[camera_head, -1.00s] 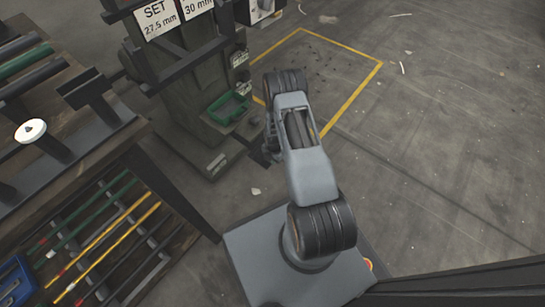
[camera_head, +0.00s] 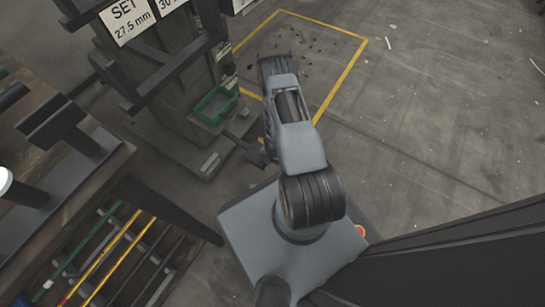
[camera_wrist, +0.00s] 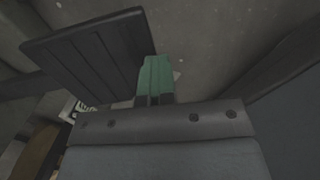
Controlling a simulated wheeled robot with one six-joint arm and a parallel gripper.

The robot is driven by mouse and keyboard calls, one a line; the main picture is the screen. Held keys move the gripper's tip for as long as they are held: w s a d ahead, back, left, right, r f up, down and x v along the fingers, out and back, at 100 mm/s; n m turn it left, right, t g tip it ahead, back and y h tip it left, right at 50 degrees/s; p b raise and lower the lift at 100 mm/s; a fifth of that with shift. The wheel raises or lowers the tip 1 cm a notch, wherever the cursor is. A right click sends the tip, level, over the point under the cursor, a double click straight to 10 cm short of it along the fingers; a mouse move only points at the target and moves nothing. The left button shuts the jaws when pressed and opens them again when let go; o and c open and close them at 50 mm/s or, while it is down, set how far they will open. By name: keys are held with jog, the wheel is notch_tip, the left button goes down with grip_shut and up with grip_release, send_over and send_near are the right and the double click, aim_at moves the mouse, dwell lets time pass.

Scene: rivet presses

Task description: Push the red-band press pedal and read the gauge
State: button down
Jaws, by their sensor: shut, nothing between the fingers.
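The wrist view shows a dark ribbed plate (camera_wrist: 90,60) at upper left that looks like a press pedal. My gripper (camera_wrist: 155,80) is shut and empty, its green fingers just right of the plate's near edge; I cannot tell whether they touch. In the head view a press (camera_head: 165,90) stands left of my arm, with a sign (camera_head: 128,20) reading SET 27.5 mm. A dark part low beside it (camera_head: 247,148) may be the pedal, and my arm hides most of the gripper there. No red band on a press and no readable gauge face show.
A green tray (camera_head: 215,104) sits low on the press. A wooden bench (camera_head: 100,185) with rods beneath stands at left. A yellow floor outline (camera_head: 343,78) lies beyond my arm, with open concrete floor to the right. A dark edge (camera_head: 450,250) crosses the lower right.

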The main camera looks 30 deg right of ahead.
notch_tip(320, 180, up, 14)
jog(key=s+d+p, duration=0.1)
jog(key=s+p, duration=0.1)
jog(key=p, duration=0.6)
jog(key=shift+s+d+f, duration=0.15)
jog(key=shift+s, duration=0.2)
